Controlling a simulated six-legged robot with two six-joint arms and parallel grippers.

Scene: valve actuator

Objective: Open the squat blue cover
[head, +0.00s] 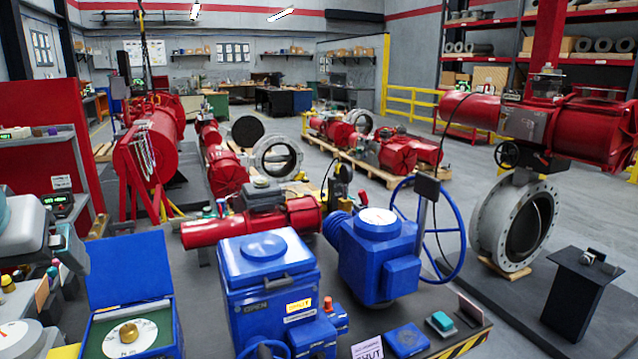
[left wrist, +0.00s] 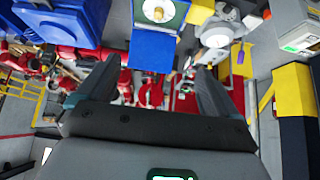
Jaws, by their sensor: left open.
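In the head view, a low blue box at the lower left has its flat blue lid (head: 128,270) standing up at the back. Inside is a green panel (head: 102,348) with a white dial and brass knob (head: 129,333). The open lid (left wrist: 153,50) and the dial (left wrist: 160,12) also show at the top of the left wrist view. My left gripper (left wrist: 155,72) is open, its fingers apart with nothing between them. The lid appears beyond the fingertips; I cannot tell the distance.
A taller blue housing (head: 262,292) with a closed, handled lid stands right of the box. Beside it is a blue actuator (head: 378,250) with a large handwheel (head: 462,235). A small blue block (head: 406,341) lies at the bench's front right. Grey equipment crowds the left edge.

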